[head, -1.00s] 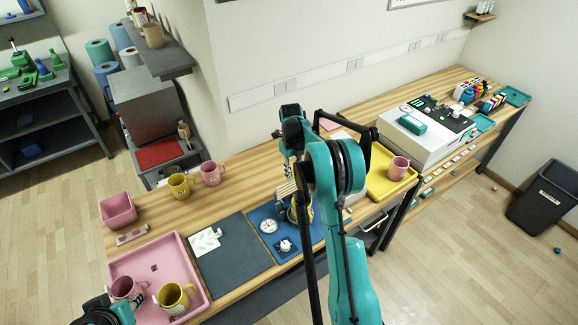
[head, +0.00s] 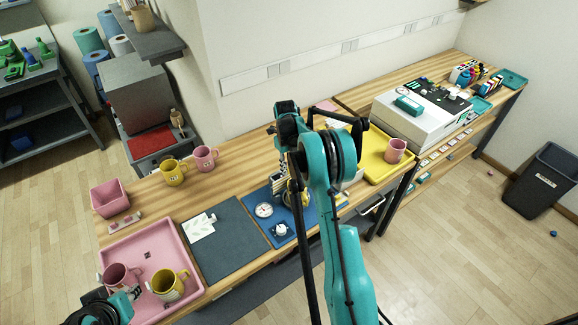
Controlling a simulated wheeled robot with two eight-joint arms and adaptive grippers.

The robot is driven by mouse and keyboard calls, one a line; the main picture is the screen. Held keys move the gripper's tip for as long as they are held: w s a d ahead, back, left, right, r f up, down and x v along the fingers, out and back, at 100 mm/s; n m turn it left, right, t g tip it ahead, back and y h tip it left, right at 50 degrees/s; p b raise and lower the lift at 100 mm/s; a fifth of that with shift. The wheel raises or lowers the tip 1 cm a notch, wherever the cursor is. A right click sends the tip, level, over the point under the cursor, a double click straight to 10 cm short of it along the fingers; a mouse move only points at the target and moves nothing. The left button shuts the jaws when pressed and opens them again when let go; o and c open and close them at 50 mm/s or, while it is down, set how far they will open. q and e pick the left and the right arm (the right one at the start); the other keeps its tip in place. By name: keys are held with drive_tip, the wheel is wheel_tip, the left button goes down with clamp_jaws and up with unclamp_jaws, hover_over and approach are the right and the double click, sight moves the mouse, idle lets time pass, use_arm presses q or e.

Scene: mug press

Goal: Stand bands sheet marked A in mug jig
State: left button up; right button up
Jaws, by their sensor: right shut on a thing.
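My right gripper (head: 283,158) is above the blue mat (head: 309,216), partly hidden by my own teal arm. It is shut on a small pale striped piece (head: 279,184), apparently the bands sheet; its mark is too small to read. The mug jig (head: 296,196) stands on the mat just below and right of the piece, mostly hidden behind the arm, with a bit of yellow showing. Whether piece and jig touch cannot be told.
The pink tray (head: 196,284) holds a pink mug (head: 118,277) and a yellow mug (head: 168,284). White sheets (head: 199,227) lie on the grey mat (head: 228,262). A round dial (head: 264,210) is on the blue mat. A yellow tray (head: 372,170) holds a pink mug (head: 395,150).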

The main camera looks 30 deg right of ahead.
drive_tip(key=shift+f, duration=0.4)
drive_tip(key=o, duration=1.5)
drive_tip(key=shift+r, duration=0.1)
drive_tip(key=shift+r+p, duration=1.2)
drive_tip(key=shift+r, duration=1.75)
